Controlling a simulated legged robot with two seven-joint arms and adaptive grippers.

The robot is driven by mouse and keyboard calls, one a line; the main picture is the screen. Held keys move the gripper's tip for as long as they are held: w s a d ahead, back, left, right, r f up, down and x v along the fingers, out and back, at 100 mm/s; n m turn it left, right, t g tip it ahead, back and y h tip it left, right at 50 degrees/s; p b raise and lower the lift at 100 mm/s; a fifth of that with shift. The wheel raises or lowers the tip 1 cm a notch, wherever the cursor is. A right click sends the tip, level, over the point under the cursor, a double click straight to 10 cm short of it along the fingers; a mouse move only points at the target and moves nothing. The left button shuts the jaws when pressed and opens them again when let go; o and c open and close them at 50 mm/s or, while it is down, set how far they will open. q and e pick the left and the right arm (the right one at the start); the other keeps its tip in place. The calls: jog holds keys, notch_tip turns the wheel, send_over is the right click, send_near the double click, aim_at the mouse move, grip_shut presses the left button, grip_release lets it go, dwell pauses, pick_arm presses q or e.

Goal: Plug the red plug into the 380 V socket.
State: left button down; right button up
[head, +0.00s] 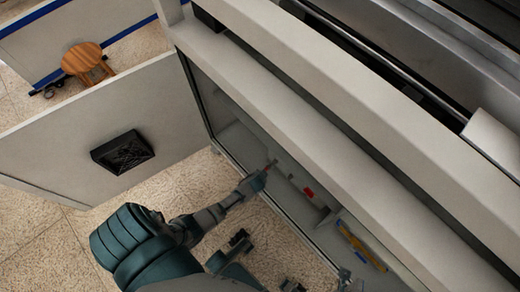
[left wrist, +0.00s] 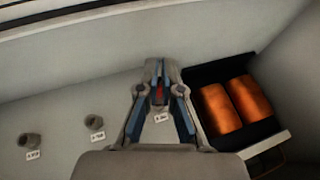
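My left gripper (left wrist: 158,76) reaches into the open cabinet and points at its back wall. Its fingers are closed around a small red piece, which looks like the red plug (left wrist: 159,93). In the head view the left gripper (head: 267,169) is at the end of the arm, with a reddish bit at its tip. Dark parts at the bottom edge may be my right gripper (head: 318,284).
A dark bin (left wrist: 258,131) with two orange cylinders stands right of the left gripper. Another red item (head: 308,192) and a yellow-and-blue item (head: 358,246) are inside the cabinet. The open door (head: 60,140) is left; the cabinet's top beam (head: 300,105) overhangs the opening.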

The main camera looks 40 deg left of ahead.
aim_at(267, 169)
pick_arm(q)
jog(key=shift+w, duration=0.2)
dwell(0.6)
jog(key=shift+w+d, duration=0.1)
jog(key=shift+w, duration=0.1)
jog(key=shift+w, duration=0.3)
jog(key=shift+w, duration=0.55)
jog(key=c, duration=1.2)
grip_release()
jog(key=shift+c, duration=0.2)
